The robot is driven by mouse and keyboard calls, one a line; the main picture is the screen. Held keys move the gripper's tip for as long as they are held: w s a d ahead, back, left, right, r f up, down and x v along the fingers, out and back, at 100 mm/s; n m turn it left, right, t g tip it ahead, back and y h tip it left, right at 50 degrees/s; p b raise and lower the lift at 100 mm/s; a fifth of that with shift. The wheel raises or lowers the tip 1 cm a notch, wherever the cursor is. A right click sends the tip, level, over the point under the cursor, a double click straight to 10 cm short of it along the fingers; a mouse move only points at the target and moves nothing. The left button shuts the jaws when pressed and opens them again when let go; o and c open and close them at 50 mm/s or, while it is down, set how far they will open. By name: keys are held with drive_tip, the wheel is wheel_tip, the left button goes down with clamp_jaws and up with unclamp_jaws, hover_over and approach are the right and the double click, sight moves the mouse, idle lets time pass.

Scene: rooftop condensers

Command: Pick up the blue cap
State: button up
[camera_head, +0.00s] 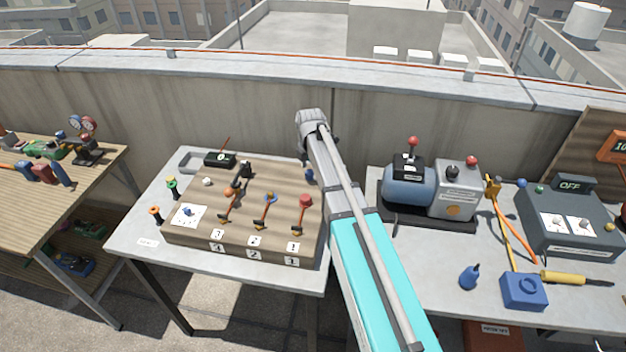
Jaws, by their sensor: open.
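Several small blue things could be the blue cap, and I cannot tell which is. A small dark-blue piece (309,174) stands at the back right of the wooden board (200,248), close beside my arm. A small blue piece (187,211) is on a white card at the board's left. Another small blue piece (521,183) lies on the right table. My arm rises across the middle of the view. My gripper does not show; it is out of sight or hidden by the arm.
A blue-and-grey pump unit (408,188), a blue bottle (469,276), a blue block (524,291), a yellow-handled screwdriver (562,279) and a dark meter box (570,222) occupy the right table. A grey parapet wall (230,115) runs behind. A wooden bench (40,200) stands left.

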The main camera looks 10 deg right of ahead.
drive_tip(key=shift+f+b, duration=0.45)
drive_tip(key=shift+f, duration=0.25)
drive_tip(key=c, duration=0.9)
